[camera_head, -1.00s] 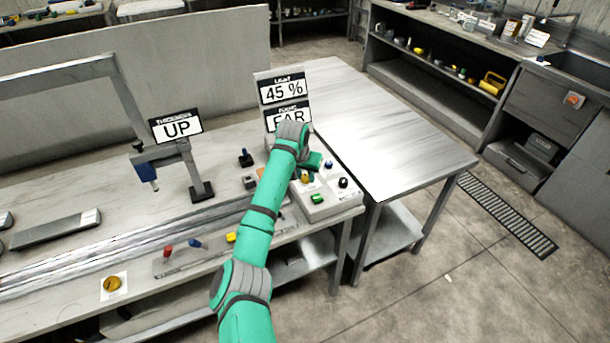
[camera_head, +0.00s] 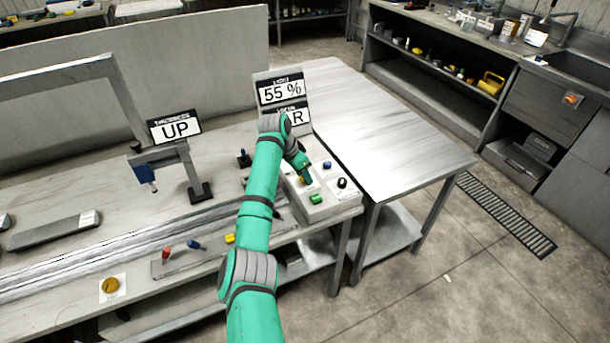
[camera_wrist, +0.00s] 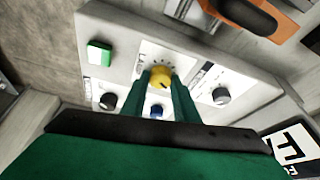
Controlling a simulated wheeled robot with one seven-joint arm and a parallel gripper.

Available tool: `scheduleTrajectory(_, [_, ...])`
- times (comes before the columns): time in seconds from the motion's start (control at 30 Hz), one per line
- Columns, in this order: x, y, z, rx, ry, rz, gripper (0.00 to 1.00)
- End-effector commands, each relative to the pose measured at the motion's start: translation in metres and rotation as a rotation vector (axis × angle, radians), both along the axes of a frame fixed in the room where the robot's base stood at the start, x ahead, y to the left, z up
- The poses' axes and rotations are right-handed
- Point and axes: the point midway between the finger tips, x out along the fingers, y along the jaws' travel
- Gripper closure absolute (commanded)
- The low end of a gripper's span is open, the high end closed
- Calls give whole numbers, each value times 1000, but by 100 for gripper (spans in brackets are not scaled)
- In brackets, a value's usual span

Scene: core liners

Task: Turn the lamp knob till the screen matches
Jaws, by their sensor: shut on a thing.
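A yellow knob (camera_wrist: 160,79) sits on a grey control box (camera_head: 333,204). My gripper (camera_wrist: 159,88) is shut on the yellow knob, with one green finger on each side of it in the wrist view. In the head view my green arm covers part of the box, and the gripper (camera_head: 305,178) points down at the knob. The light screen (camera_head: 281,88) behind the box reads 55 %. A lower screen (camera_head: 297,116) is partly hidden by my arm; only the end of its word shows.
A green button (camera_head: 316,199), a black knob (camera_head: 342,183) and a blue knob (camera_head: 327,165) stand close around the gripper on the box. A sign reading UP (camera_head: 175,129) stands to the left. The metal table (camera_head: 390,130) at right is clear.

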Motion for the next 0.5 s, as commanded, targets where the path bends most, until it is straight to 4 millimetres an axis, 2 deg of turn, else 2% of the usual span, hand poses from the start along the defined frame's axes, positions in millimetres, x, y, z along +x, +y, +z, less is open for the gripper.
scheduleTrajectory(0.5, [1, -2, 2, 0, -2, -94, 95])
